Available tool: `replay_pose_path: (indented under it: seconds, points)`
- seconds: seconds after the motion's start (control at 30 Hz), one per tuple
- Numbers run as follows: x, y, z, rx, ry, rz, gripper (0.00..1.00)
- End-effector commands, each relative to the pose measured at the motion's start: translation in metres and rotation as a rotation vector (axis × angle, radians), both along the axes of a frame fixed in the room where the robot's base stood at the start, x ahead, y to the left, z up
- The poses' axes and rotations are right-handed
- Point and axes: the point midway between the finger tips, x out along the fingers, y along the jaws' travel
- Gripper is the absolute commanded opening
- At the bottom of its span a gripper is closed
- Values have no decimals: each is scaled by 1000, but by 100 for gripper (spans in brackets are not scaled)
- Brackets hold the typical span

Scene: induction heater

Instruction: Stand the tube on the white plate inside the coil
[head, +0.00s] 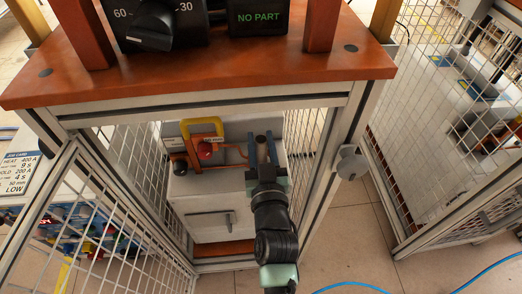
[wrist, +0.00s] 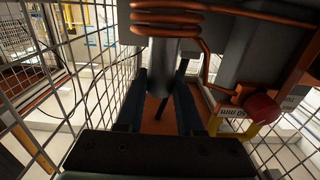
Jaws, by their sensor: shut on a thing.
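My gripper (head: 262,152) reaches through the open cage front with its blue fingers around a grey tube (head: 261,142). In the wrist view the fingers (wrist: 158,104) are on both sides of the tube (wrist: 161,58). The copper coil (wrist: 168,22) crosses the top of the wrist view, close to the tube's far end. I cannot tell from this angle whether the tube is inside its turns. In the head view the copper lead (head: 239,153) runs towards the tube, and the coil turns are not clear there. I cannot make out the white plate.
A red knob (head: 204,151) and a yellow frame (head: 202,126) stand left of my gripper; the knob (wrist: 262,108) also shows in the wrist view. Mesh walls (head: 301,135) enclose the space closely. An orange top (head: 210,75) with a "NO PART" display (head: 259,17) is overhead.

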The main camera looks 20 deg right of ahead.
Motion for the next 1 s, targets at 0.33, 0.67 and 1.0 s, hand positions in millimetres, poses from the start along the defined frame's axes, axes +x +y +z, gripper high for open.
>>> replay_pose_path:
  seconds: [0.33,0.67,1.0]
  points:
    - [0,0,-12,-1,-3,-1,0]
    - [0,0,-19,0,0,-1,48]
    - [0,0,-19,0,0,-1,66]
